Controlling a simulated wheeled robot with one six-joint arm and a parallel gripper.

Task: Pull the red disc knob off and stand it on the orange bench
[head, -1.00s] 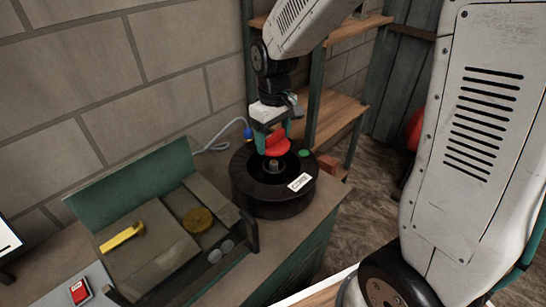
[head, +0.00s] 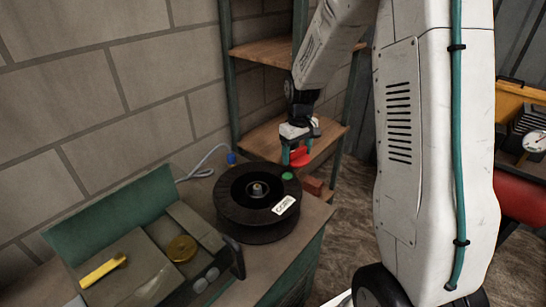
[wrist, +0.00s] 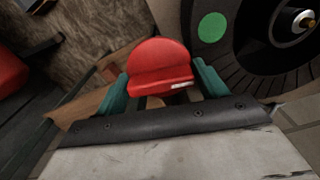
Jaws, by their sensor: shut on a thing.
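The red disc knob (head: 302,157) is between the teal fingers of my gripper (head: 296,156), held in the air to the right of the black round wheel (head: 238,220). The wrist view shows the knob (wrist: 160,60) gripped between both fingers (wrist: 163,88), its flat rim towards the camera. The wheel's central stub (head: 258,188) is bare and apart from the knob.
A grey-green machine box with a yellow bar (head: 103,270) and a yellow round knob (head: 182,248) stands at the left. Wooden shelves (head: 270,55) rise behind my gripper. A red rounded thing (head: 520,197) is below the orange bench. Bare floor shows beyond the worktop.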

